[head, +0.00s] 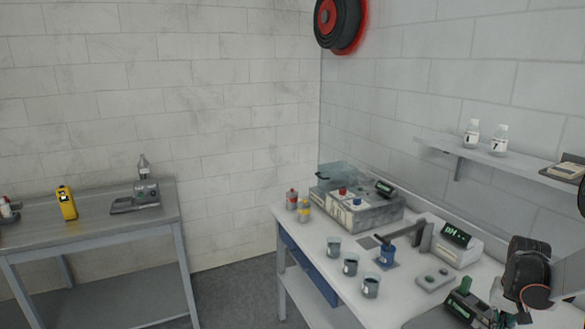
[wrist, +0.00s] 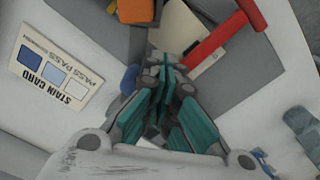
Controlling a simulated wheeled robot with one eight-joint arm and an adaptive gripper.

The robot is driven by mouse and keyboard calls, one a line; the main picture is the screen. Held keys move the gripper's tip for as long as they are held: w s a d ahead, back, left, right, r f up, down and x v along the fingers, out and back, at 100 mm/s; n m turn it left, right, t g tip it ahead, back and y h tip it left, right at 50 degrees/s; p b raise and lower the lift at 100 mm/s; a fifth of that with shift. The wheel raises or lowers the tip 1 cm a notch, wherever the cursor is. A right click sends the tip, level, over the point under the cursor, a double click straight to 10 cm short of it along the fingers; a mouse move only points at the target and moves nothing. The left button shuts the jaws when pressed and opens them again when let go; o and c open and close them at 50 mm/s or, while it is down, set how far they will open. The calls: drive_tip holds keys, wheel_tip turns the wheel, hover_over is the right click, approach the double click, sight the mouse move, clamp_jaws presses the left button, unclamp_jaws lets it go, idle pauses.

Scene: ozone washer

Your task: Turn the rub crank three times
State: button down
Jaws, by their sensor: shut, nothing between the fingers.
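In the wrist view, my gripper (wrist: 168,76) is shut and empty, its teal-padded fingers close together at the middle. A red bar-shaped handle (wrist: 222,38) slants across the upper right, beyond the fingertips and apart from them. It looks like the rub crank, but its base and pivot are not clear. A pale plate (wrist: 178,35) lies beside it, and an orange block (wrist: 137,11) is at the top edge. A stain card (wrist: 52,72) with blue squares lies to the left. In the head view, my arm covers the lower right, and the crank cannot be made out.
A wall shelf (head: 480,153) is above. A second table (head: 95,237) stands at left.

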drive_tip(key=shift+s+d, duration=0.2)
drive_tip(key=shift+d, duration=0.4)
drive_tip(key=shift+s+d, duration=0.2)
drive_tip(key=shift+d, duration=0.35)
drive_tip(key=shift+s+d+b, duration=0.3)
drive_tip(key=shift+s+d, duration=0.5)
drive_tip(key=shift+d, duration=0.1)
drive_tip(key=shift+s+d, duration=0.1)
drive_tip(key=shift+d, duration=0.1)
drive_tip(key=shift+s+d, duration=0.25)
drive_tip(key=shift+s, duration=0.25)
drive_tip(key=shift+s+d, duration=0.25)
drive_tip(key=shift+s, duration=0.2)
